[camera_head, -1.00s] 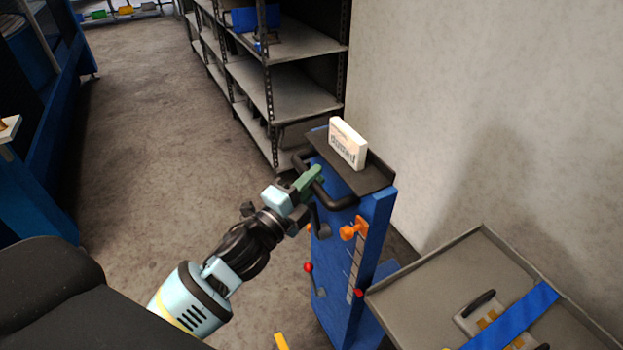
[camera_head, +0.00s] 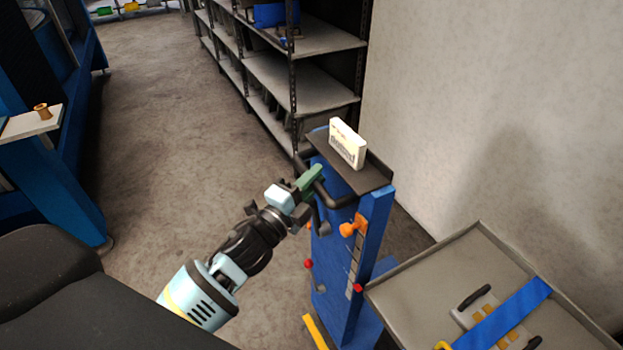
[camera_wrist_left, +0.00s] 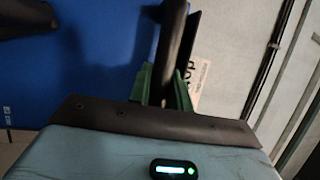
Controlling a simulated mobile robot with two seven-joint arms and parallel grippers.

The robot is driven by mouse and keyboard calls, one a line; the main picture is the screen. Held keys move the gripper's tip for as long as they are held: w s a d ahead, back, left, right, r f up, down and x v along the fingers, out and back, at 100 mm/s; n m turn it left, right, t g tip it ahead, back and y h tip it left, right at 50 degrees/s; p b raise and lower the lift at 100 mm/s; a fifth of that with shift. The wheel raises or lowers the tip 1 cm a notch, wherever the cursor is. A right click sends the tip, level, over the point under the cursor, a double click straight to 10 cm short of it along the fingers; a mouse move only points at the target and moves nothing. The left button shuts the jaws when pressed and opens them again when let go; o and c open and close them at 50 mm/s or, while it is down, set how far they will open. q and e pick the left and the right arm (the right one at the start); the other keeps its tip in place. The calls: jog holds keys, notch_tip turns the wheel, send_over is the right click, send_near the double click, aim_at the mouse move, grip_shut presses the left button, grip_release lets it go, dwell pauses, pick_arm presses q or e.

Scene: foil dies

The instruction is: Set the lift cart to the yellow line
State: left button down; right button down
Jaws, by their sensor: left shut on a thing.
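The lift cart (camera_head: 374,235) is a tall blue column with a black handle (camera_head: 338,202), orange knobs, red-tipped levers and a grey platform (camera_head: 415,288) at lower right. The yellow line (camera_head: 315,332) is a short strip on the floor at the bottom, just left of the column's foot; part runs out of frame. My left gripper (camera_head: 309,180) is shut on the handle's left part. In the left wrist view, its green fingers (camera_wrist_left: 163,85) stand either side of the black bar (camera_wrist_left: 172,45). My right gripper is not in view.
A white box (camera_head: 347,144) stands on the cart's top shelf. A blue strap (camera_head: 510,318) crosses a load with black handles on the platform. Metal shelving (camera_head: 300,82) and a pale wall (camera_head: 480,110) are behind. A blue bench (camera_head: 50,185) is left; floor between is clear.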

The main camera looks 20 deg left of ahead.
pick_arm(q)
jog(key=shift+s+a, duration=0.25)
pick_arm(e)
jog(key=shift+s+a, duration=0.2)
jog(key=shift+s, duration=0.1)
pick_arm(q)
jog(key=c, duration=1.3)
grip_release()
jog(key=shift+s, duration=0.1)
jog(key=b+v, duration=0.1)
jog(key=v, duration=0.6)
jog(key=shift+s, duration=0.3)
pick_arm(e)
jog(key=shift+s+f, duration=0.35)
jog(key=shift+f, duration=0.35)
